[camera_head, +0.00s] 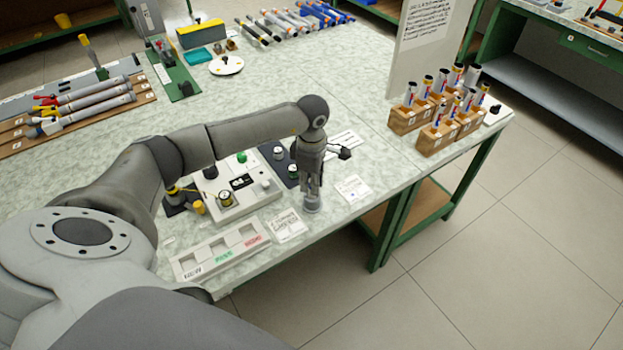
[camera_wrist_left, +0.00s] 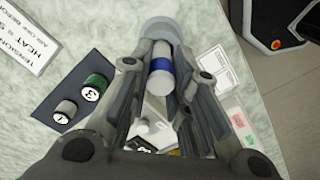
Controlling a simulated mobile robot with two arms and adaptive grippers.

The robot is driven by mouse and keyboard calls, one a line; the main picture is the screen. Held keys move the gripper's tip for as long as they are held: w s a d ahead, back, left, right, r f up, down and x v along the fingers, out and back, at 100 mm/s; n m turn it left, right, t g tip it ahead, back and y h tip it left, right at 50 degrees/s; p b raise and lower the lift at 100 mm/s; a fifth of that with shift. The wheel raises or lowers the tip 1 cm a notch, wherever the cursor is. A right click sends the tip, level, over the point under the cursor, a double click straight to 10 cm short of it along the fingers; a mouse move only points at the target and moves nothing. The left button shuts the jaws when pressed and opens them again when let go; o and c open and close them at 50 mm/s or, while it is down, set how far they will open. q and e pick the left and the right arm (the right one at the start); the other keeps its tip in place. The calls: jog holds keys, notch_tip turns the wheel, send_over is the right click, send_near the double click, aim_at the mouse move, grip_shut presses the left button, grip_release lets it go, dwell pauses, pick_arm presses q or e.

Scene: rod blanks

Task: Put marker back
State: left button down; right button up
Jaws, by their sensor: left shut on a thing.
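My left gripper (camera_head: 313,192) points down over the front part of the table, between the white control box and the front edge. In the left wrist view its fingers (camera_wrist_left: 165,85) are closed around a pale cylinder with a blue band (camera_wrist_left: 160,65), which looks like the marker. A wider round grey end (camera_wrist_left: 161,30) shows beyond the fingertips. In the head view the fingers hide most of it; only a grey lower end (camera_head: 312,207) shows near the tabletop. I cannot tell if it touches the table. My right gripper is not in view.
Wooden blocks (camera_head: 436,140) with several upright tubes stand at the right. A white control box (camera_head: 240,190), a dark mat with knobs (camera_head: 279,158), a labelled tray (camera_head: 220,250) and paper cards (camera_head: 352,188) lie close by. Table front edge (camera_head: 345,226) is near.

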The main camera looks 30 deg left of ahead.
pick_arm(q)
jog(key=shift+f, duration=0.2)
jog(key=c, duration=1.4)
grip_release()
jog(key=shift+o, duration=0.2)
jog(key=shift+r, duration=0.1)
jog(key=shift+r, duration=0.45)
notch_tip(320, 180, up, 11)
jog(key=b, duration=0.2)
jog(key=shift+r+b, duration=0.2)
jog(key=shift+b, duration=0.2)
jog(key=shift+d, duration=0.1)
